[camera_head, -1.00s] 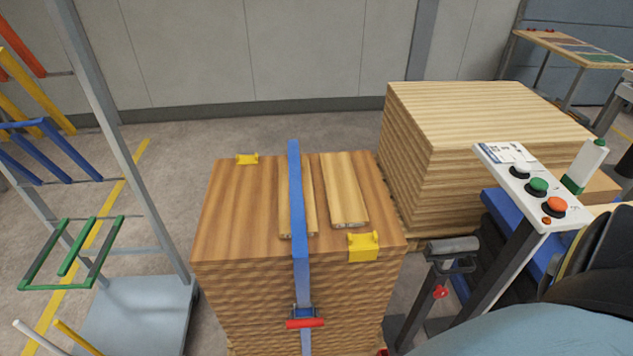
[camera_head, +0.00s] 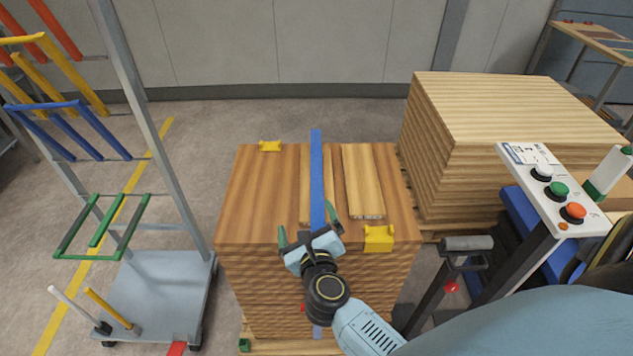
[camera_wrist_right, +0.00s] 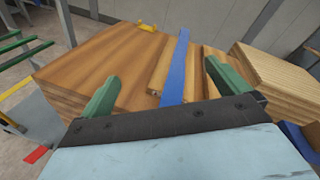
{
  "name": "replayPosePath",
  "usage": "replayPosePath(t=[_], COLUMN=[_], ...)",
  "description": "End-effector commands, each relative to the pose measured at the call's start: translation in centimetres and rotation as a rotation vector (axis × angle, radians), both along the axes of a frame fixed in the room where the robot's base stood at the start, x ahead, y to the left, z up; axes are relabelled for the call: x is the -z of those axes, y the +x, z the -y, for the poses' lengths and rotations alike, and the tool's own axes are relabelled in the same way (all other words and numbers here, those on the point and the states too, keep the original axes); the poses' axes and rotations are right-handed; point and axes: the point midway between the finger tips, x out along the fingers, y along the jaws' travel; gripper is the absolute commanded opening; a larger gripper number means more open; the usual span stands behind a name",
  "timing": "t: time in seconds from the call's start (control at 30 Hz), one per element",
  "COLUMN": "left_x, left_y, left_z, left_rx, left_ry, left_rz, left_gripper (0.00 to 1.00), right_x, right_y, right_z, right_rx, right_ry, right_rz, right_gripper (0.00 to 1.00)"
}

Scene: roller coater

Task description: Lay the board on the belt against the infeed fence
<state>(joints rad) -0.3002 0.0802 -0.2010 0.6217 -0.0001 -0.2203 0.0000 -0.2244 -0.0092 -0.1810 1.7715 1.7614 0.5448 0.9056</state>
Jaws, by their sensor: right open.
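Two light wooden boards lie on top of a strapped wood stack (camera_head: 262,190). The right board (camera_head: 363,180) lies clear of the blue strap (camera_head: 316,165). The left board (camera_head: 304,185) lies partly under the strap, which also shows in the right wrist view (camera_wrist_right: 176,70). My right gripper (camera_head: 308,225) is open and empty at the stack's near edge, by the near end of the left board. Its green fingers stand apart on either side of the strap in the right wrist view (camera_wrist_right: 160,90). My left gripper is not in view. I cannot identify the belt or infeed fence.
Yellow corner pieces sit on the stack at its far left (camera_head: 270,146) and near right (camera_head: 379,238). A taller wood stack (camera_head: 500,110) stands at right, behind a button panel (camera_head: 545,190). A rack with coloured arms (camera_head: 150,130) stands at left.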

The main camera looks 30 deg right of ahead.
Motion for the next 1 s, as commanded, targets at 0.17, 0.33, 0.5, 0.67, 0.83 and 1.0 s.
replayPosePath(t=[0.17, 0.33, 0.5, 0.67, 0.83, 1.0], left_x=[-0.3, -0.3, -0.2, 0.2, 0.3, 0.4], left_y=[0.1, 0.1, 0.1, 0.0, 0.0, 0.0], left_z=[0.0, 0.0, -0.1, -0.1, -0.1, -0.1], left_rx=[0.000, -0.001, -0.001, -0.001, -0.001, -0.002], left_ry=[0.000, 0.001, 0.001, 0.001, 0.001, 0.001], left_rz=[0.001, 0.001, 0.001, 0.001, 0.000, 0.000], left_gripper=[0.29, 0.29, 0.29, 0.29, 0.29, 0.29], right_x=[1.0, 1.9, 3.0, 4.3, 5.0, 5.4], right_y=[-0.6, -0.7, 1.4, 3.8, 5.2, 6.1], right_z=[1.6, 2.0, 3.4, 4.9, 5.7, 6.4], right_rx=[0.223, 0.305, 0.313, 0.311, 0.311, 0.310], right_ry=[0.375, 0.510, 0.519, 0.517, 0.519, 0.517], right_rz=[-0.007, -0.022, -0.024, -0.024, -0.025, -0.024], right_gripper=[1.00, 1.00, 1.00, 1.00, 1.00, 1.00])
